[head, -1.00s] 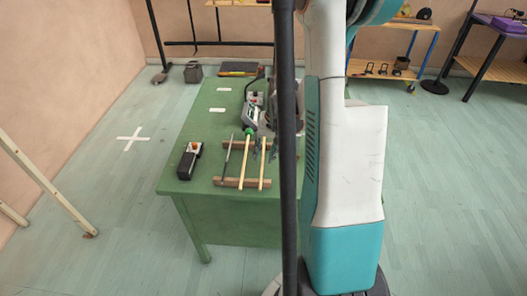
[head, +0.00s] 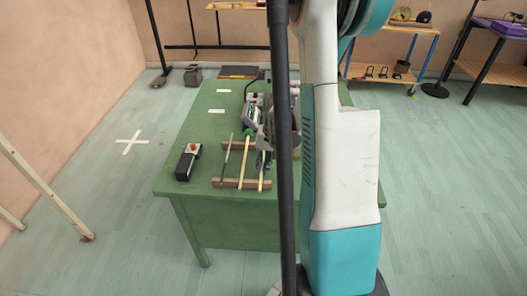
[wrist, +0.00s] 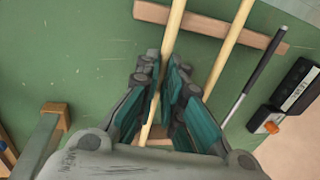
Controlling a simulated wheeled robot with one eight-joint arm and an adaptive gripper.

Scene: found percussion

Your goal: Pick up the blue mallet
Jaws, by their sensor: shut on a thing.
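Several sticks lie side by side across two wooden rails on the green table. The rightmost in the head view is a pale wooden mallet shaft (head: 261,184); its head is hidden, so I cannot see its colour. In the wrist view this shaft (wrist: 174,28) runs between the fingers of my gripper (wrist: 165,78), which is shut on it. In the head view my gripper (head: 263,157) is low over the rack, partly hidden by a dark post. I cannot tell whether the shaft is off the rails.
Beside it lie a green-headed mallet (head: 244,180) and a thin dark stick (head: 225,162). The rails (head: 240,184) lie on the green table (head: 205,145). A black box with an orange button (head: 187,163) stands at left. Grey equipment (head: 251,112) stands behind.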

